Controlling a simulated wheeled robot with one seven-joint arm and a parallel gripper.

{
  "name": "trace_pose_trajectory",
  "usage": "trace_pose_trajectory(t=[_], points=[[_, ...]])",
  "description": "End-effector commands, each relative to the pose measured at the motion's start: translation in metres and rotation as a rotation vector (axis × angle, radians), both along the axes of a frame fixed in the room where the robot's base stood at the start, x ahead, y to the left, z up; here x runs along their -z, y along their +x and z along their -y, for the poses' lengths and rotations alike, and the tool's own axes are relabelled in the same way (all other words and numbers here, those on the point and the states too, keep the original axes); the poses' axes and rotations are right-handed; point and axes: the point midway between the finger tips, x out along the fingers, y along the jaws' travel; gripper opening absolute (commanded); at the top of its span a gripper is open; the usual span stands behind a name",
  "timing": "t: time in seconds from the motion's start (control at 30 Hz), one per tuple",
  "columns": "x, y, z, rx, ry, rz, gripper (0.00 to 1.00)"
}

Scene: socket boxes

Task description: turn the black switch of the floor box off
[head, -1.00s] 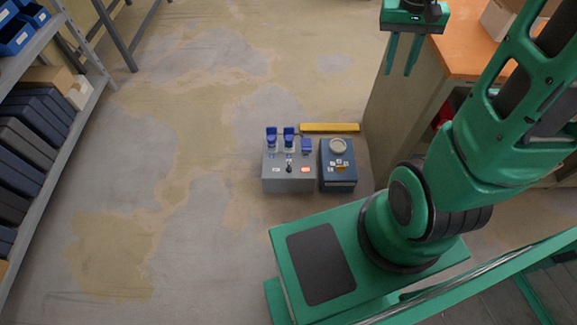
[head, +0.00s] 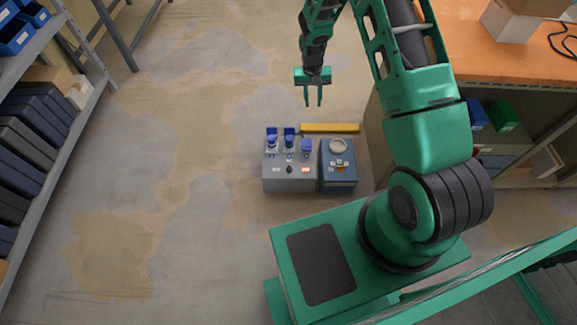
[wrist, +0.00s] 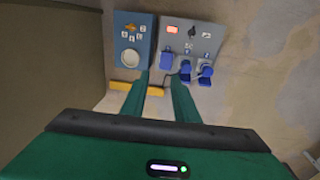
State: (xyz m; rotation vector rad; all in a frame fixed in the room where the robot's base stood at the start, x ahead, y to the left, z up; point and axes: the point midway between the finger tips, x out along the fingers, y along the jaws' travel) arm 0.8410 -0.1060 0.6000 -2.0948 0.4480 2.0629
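The grey floor box (head: 275,184) stands on the floor, left of a smaller blue box. Its black switch (head: 289,169) is a small dark knob on the front part of the top. A lit orange-red indicator (head: 305,170) is to its right. In the wrist view the black switch (wrist: 191,32) is beside the lit indicator (wrist: 172,30). Three blue socket covers (wrist: 185,70) are on the same box; some look raised. My gripper (head: 313,104) is open and empty, fingers pointing down, above and behind the boxes. Its fingers (wrist: 160,82) show apart in the wrist view.
The blue box (head: 338,180) has a round pale socket and a small orange-yellow part. A yellow bar (head: 330,128) lies behind the boxes. An orange-topped workbench (head: 470,55) is at the right, a shelf rack (head: 55,110) at the left.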

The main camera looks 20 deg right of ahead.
Motion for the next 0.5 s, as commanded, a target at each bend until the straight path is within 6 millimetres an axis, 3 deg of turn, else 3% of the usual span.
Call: trace_pose_trajectory(t=[0.03, 0.3, 0.5], points=[[0.028, 0.001, -0.01, -0.006, 0.007, -0.008, 0.27], [0.158, -0.001, -0.059, -0.023, 0.05, -0.006, 0.27], [0.234, -0.017, -0.088, -0.023, 0.079, -0.004, 0.27]])
